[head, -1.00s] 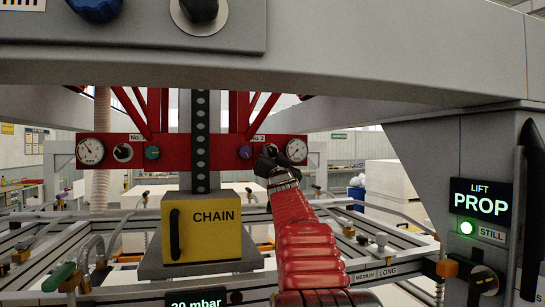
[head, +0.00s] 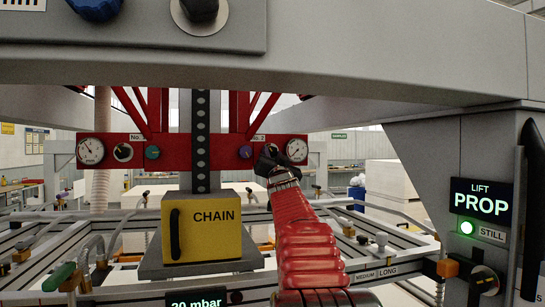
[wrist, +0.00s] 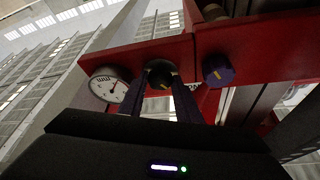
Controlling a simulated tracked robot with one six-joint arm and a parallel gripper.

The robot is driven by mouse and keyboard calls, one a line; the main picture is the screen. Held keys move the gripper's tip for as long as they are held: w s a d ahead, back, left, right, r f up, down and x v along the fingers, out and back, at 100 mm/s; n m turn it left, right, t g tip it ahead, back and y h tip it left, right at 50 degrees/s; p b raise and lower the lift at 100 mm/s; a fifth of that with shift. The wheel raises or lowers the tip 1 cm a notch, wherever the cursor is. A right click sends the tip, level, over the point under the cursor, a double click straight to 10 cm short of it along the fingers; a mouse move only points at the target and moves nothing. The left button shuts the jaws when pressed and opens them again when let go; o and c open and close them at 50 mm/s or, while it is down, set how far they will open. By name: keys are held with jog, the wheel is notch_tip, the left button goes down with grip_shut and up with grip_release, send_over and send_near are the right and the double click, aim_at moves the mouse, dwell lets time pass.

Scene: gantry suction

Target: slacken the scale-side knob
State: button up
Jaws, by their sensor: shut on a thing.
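My gripper (head: 272,160) is up at the right end of the red beam, under the No. 2 label. In the wrist view its two fingers lie on either side of a dark round knob with a yellow mark (wrist: 160,77), and they are shut on it. This knob sits between a white dial gauge (wrist: 109,85) and a purple knob (wrist: 217,70). In the head view the gripper hides the held knob. The gauge (head: 297,149) shows just right of the gripper, and the purple knob (head: 245,152) to its left.
The red beam (head: 180,150) carries a matching gauge (head: 90,149) and knobs at its left end. A yellow CHAIN box (head: 205,238) stands at centre, below left of my gripper. A grey post with a lit LIFT PROP sign (head: 481,198) is at right.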

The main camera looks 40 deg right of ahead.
jog(key=shift+d+n, duration=0.1)
jog(key=shift+n, duration=0.6)
jog(key=shift+s+d+f+n+t+y, duration=0.1)
jog(key=shift+n+t+y, duration=0.7)
jog(key=shift+n, duration=0.8)
jog(key=shift+d+n+t+y, duration=0.1)
jog(key=shift+n+t+y, duration=0.2)
jog(key=shift+n+y, duration=0.85)
jog(key=shift+n+t+y, duration=0.3)
jog(key=shift+n+y, duration=0.05)
jog(key=shift+n, duration=1.6)
jog(key=o, duration=0.8)
jog(key=shift+s, duration=0.15)
jog(key=shift+v, duration=6.85)
